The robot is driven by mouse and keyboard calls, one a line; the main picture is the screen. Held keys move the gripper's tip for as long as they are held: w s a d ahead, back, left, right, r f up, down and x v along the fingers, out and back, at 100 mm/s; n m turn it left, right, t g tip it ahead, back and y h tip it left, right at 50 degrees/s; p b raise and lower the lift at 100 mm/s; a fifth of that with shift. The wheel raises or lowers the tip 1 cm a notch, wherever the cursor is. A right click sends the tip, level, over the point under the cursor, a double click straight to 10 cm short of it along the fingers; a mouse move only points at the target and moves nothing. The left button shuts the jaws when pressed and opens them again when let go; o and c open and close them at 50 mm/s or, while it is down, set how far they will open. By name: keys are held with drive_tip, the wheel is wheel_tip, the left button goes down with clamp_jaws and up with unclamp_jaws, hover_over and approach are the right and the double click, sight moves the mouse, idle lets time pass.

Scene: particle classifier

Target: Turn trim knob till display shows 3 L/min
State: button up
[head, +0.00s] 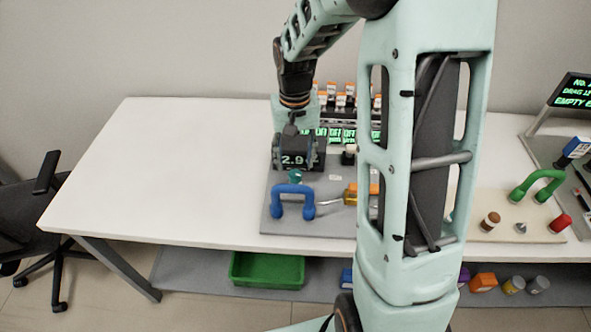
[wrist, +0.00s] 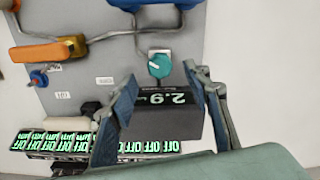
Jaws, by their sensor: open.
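The display box (head: 291,158) is dark and reads 2.9. In the wrist view the display (wrist: 165,100) also reads 2.9, upside down. The teal trim knob (wrist: 159,66) sits on the grey panel just past the display box, with a pale pointer mark on it. In the head view the knob (head: 294,176) shows small in front of the box. My gripper (wrist: 158,88) is open, its two blue-padded fingers apart on either side of the display box in the picture. The knob lies beyond the fingertips, and nothing is held. Whether the fingers touch the box cannot be told.
A blue handle (head: 293,199) stands close to the knob. A row of green OFF displays (wrist: 95,148) is beside the box. The table's left part (head: 150,180) is clear.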

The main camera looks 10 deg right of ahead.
sight(295, 173)
drive_tip(key=shift+f, duration=2.4)
drive_tip(key=c, duration=1.2)
drive_tip(key=shift+o, duration=0.2)
drive_tip(key=shift+n, duration=0.8)
drive_tip(key=o, duration=1.2)
drive_tip(key=shift+c, duration=0.2)
drive_tip(key=shift+r, duration=0.1)
